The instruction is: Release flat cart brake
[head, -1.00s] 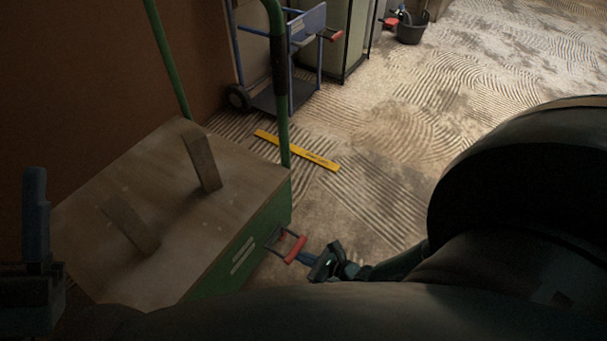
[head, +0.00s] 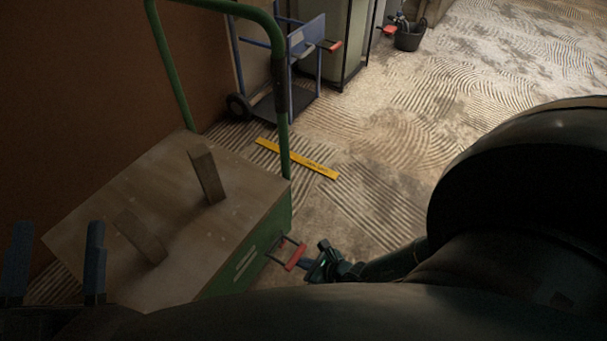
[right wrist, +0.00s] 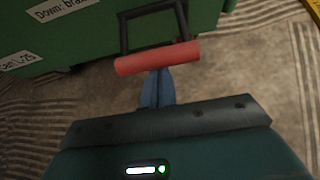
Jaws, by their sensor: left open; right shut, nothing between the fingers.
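The flat cart (head: 120,185) has a wooden deck, green sides and a green push handle (head: 170,65). Its brake lever (head: 294,258), a dark frame with a red grip, sticks out from the green side. In the right wrist view the red grip (right wrist: 157,58) lies just beyond the blue fingers. My right gripper (head: 306,265) is shut and empty, its fingertips (right wrist: 156,75) at or just under the red grip; I cannot tell whether they touch. My left gripper (head: 55,255) is open and empty at the lower left, over the near deck edge.
Two wooden blocks (head: 206,172) stand on the deck. A yellow level (head: 297,158) lies on the ridged floor. A label reading "Down: bra…" (right wrist: 62,9) is on the green side.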

